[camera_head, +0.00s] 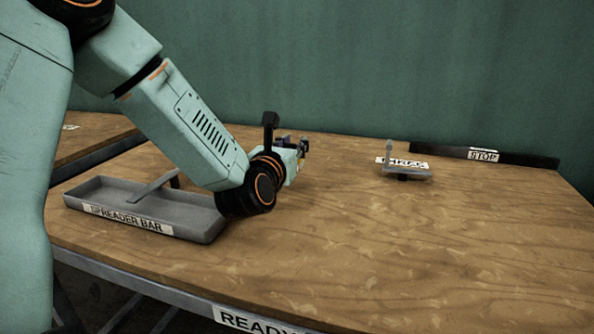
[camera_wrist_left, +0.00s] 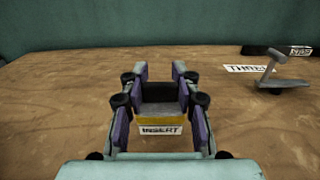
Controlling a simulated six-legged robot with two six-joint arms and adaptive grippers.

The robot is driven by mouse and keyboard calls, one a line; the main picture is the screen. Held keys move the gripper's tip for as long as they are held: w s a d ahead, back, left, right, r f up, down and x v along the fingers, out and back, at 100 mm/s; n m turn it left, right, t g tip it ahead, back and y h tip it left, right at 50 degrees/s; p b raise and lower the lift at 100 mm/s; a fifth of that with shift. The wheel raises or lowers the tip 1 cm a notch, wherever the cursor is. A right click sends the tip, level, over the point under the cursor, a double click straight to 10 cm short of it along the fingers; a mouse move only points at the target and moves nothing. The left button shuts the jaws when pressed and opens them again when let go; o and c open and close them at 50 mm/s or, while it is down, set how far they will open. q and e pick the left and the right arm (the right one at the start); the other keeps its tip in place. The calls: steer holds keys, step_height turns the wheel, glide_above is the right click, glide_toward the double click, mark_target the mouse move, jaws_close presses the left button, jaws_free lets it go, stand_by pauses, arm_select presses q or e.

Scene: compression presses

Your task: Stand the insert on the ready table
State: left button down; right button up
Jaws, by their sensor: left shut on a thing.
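The insert (camera_wrist_left: 160,110) is in the left wrist view, a dark block with a yellow band and a white label reading INSERT. My left gripper (camera_wrist_left: 159,84) has its fingers shut on both sides of it. In the head view my left gripper (camera_head: 300,152) is low over the far middle of the ready table (camera_head: 380,255), whose front edge carries a label starting READY. There the insert is mostly hidden by the gripper. I cannot tell whether its base touches the wood. My right gripper is not in view.
A grey tray (camera_head: 205,229) labelled SPREADER BAR, with a grey bar across it, stands at the left under my arm. A grey metal piece (camera_head: 406,172) with an upright post is at the back right, near a partly covered label. A dark STOP rail (camera_head: 530,159) lies behind. The right front is clear.

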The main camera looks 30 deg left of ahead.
arm_select(q)
steer(key=shift+s+f, duration=0.1)
steer(key=shift+f, duration=0.45)
step_height(320, 180, down, 3)
steer(key=shift+f+b, duration=0.1)
steer(key=shift+b, duration=0.7)
steer(key=c, duration=1)
jaws_free()
steer(key=shift+o, duration=0.2)
